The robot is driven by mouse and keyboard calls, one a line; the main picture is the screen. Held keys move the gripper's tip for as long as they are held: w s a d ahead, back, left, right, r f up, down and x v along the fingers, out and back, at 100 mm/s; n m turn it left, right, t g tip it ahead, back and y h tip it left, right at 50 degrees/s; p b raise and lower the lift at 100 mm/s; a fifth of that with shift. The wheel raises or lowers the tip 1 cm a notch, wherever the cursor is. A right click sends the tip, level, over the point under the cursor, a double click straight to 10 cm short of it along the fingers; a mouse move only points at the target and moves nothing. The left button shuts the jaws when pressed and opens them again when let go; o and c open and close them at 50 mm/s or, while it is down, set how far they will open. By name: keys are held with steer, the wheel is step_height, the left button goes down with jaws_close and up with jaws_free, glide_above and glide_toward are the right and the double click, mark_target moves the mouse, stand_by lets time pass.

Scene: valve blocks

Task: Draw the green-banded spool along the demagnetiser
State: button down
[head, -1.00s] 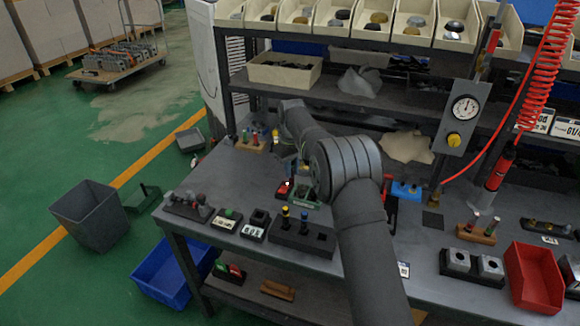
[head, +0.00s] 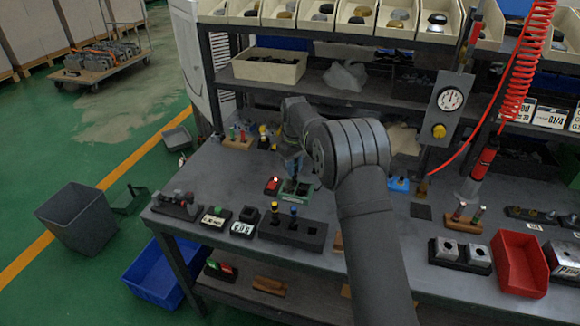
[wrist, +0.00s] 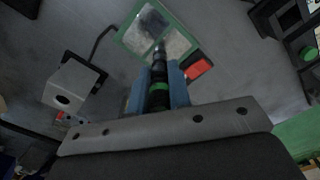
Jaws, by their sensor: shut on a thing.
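The green-banded spool (wrist: 158,97) is dark, with green bands, and lies lengthwise between the two blue fingers of my gripper (wrist: 162,80) in the wrist view. My gripper is shut on it. The spool's dark far end points at a green-framed tray with two grey pads (wrist: 155,32) and overlaps its near edge in the picture; I cannot tell whether they touch. In the head view my gripper (head: 293,166) is above the green tray (head: 295,190), and the spool is hard to make out. I cannot tell for sure which object is the demagnetiser.
A red block (head: 272,185) sits beside the green tray. A grey box with a hole (wrist: 72,92) shows in the wrist view. Nearer the front edge stands a dark rack (head: 293,232) with yellow- and blue-topped pieces. A red bin (head: 520,262) is at right.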

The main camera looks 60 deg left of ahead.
steer(key=shift+w+d, duration=2.55)
step_height(320, 180, up, 6)
steer(key=shift+r, duration=0.25)
steer(key=shift+s, duration=0.1)
stand_by(0.4)
